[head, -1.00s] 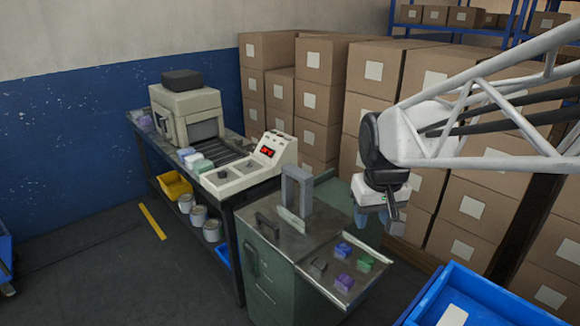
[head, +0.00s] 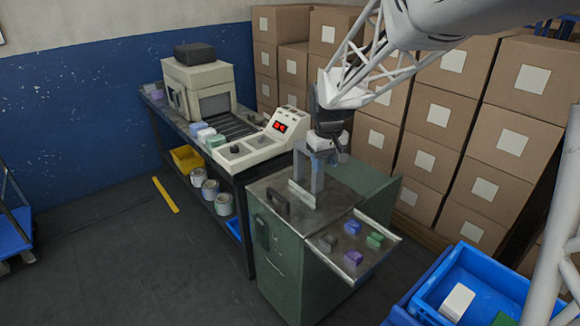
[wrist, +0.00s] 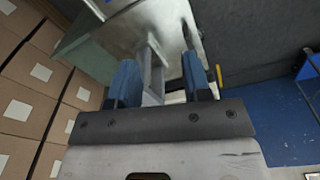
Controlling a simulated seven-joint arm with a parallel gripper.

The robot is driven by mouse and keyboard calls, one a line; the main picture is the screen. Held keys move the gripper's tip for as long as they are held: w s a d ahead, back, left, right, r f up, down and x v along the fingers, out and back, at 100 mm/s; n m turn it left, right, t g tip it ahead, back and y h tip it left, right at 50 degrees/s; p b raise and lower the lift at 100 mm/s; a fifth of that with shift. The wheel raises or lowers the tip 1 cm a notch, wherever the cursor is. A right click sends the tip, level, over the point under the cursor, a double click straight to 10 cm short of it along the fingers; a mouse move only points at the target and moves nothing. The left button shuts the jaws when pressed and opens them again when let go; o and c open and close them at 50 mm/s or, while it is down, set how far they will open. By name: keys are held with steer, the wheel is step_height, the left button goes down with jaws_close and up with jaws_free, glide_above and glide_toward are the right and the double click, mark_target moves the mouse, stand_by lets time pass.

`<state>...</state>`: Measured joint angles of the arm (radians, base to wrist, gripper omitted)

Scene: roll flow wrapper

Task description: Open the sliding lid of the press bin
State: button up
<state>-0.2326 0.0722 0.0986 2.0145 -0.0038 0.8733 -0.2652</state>
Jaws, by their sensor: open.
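The press bin (head: 280,262) is a green cabinet with a worn metal top plate (head: 262,191). No open gap shows in the top. My gripper (head: 318,158) is over the upper end of the tall handle. In the wrist view my gripper (wrist: 160,65) has its blue fingers apart, with the grey handle (wrist: 152,78) between them. Whether either finger touches it I cannot tell.
A metal side tray (head: 373,262) on the bin's right holds several small coloured blocks. A control panel (head: 262,142) stands close behind to the left. Stacked cartons (head: 415,150) line the back, and a blue crate (head: 440,278) stands at the right.

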steer(key=w+a+f+n, duration=0.1)
steer(key=w+a+f, duration=0.5)
steer(key=w+a, duration=0.15)
steer(key=n+g, duration=0.1)
steer(key=n, duration=0.1)
glide_above(278, 195)
step_height(278, 195, down, 10)
steer(key=shift+f, duration=0.25)
steer(key=shift+a, duration=0.1)
steer(key=shift+f, duration=0.2)
steer(key=shift+f, duration=3.7)
steer(key=shift+c, duration=0.3)
jaws_close()
